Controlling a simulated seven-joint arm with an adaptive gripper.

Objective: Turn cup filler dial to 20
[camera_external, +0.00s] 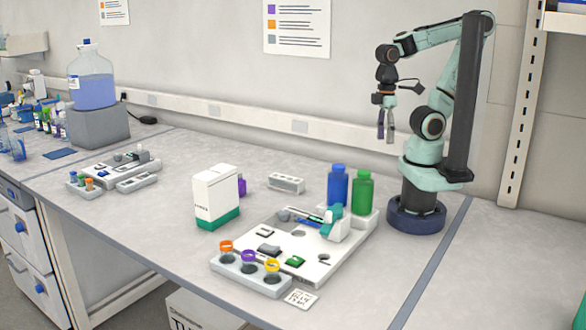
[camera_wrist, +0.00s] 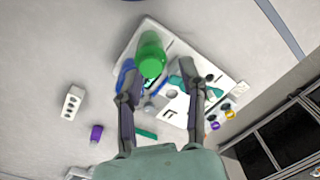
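The white cup filler station (camera_external: 340,262) lies flat on the bench, with a blue bottle (camera_external: 338,185) and a green bottle (camera_external: 362,192) upright at its back. A teal arm-like part (camera_external: 327,222) and several small grey and green parts sit on it. A small round grey-blue knob (camera_external: 284,215) at its back left may be the dial; its setting is too small to read. My gripper (camera_external: 386,139) hangs high above the bench, behind and right of the station, touching nothing. In the wrist view its fingers (camera_wrist: 160,95) are apart and empty, with the station's board (camera_wrist: 190,55) beyond them.
A rack with orange, purple and yellow rings (camera_external: 232,270) stands at the station's front left. A white and green box (camera_external: 216,197) stands left of it, a white block with holes (camera_external: 287,183) behind. The bench right of the station is clear.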

